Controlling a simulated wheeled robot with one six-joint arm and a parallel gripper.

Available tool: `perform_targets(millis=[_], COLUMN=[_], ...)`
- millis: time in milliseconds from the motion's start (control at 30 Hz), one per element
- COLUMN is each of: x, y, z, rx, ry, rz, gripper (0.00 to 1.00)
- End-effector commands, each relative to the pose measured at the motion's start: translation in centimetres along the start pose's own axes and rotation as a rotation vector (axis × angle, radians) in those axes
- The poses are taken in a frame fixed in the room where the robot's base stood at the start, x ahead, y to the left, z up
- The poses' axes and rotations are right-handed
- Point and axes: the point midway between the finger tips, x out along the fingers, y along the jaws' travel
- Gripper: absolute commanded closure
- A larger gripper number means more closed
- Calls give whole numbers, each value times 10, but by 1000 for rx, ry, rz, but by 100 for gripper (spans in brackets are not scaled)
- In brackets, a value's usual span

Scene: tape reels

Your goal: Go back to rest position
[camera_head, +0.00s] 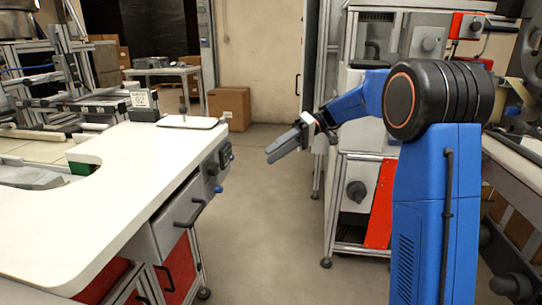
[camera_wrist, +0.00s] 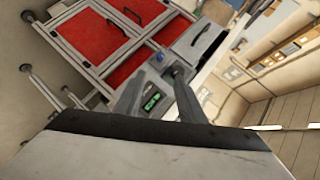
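My gripper (camera_head: 274,152) hangs in the air over the aisle, to the right of the white table. It points left and slightly down, with my blue arm reaching out from the right. In the wrist view my gripper (camera_wrist: 155,88) shows two dark fingers with a gap between them. Nothing is held in the gap; a control box with a green display (camera_wrist: 152,100) shows behind it.
The white table (camera_head: 90,215) has a small white tray (camera_head: 190,122) at its far corner. A drawer (camera_head: 185,210) sits under its edge. A machine frame with a red panel (camera_head: 380,205) stands beside my arm. Cardboard boxes (camera_head: 230,107) lie behind. The aisle floor (camera_head: 265,220) is clear.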

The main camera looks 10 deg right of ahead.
Motion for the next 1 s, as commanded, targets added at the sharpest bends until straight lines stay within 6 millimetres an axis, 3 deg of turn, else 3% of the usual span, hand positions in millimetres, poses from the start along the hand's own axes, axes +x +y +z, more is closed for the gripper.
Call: perform_targets(millis=[267, 433, 700, 1000], x=[1, 9, 28, 42], y=[-2, -16, -47, -68], z=[2, 21, 85, 165], rx=[4, 50, 188, 315], ry=[-2, -22, -62, -60], rz=[6, 73, 291, 548], gripper=[64, 64, 64, 64])
